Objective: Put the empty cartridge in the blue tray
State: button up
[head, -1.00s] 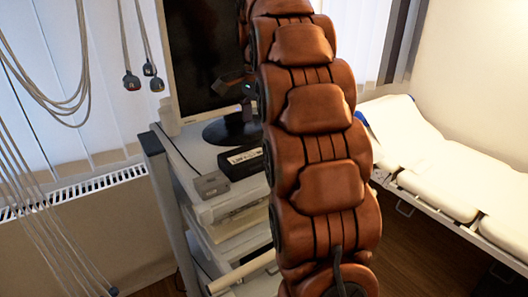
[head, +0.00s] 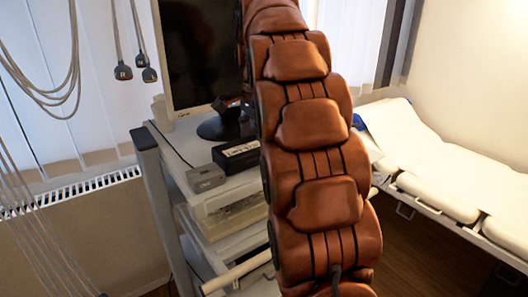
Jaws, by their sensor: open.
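My gripper (head: 228,104) shows only as a small dark part at the left edge of my brown padded arm, in front of the monitor's lower edge. Most of it is hidden behind the arm; it is open, and nothing is visible in it. I cannot pick out the empty cartridge for certain. A black box with a white label (head: 238,153) lies on the trolley's top shelf below my gripper, its right end close to the arm's outline. A small blue patch (head: 357,122) shows right of the arm by the bed; I cannot tell if it is the blue tray.
The grey trolley (head: 150,141) carries a monitor (head: 200,55), a small grey box (head: 206,178) and devices on lower shelves. Cables (head: 74,60) hang at the left. A white padded bed (head: 440,175) stands at the right. My arm blocks the middle.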

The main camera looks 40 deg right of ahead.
jog(key=shift+f, duration=0.4)
jog(key=c, duration=1.6)
jog(key=shift+o, duration=0.2)
jog(key=shift+r, duration=0.1)
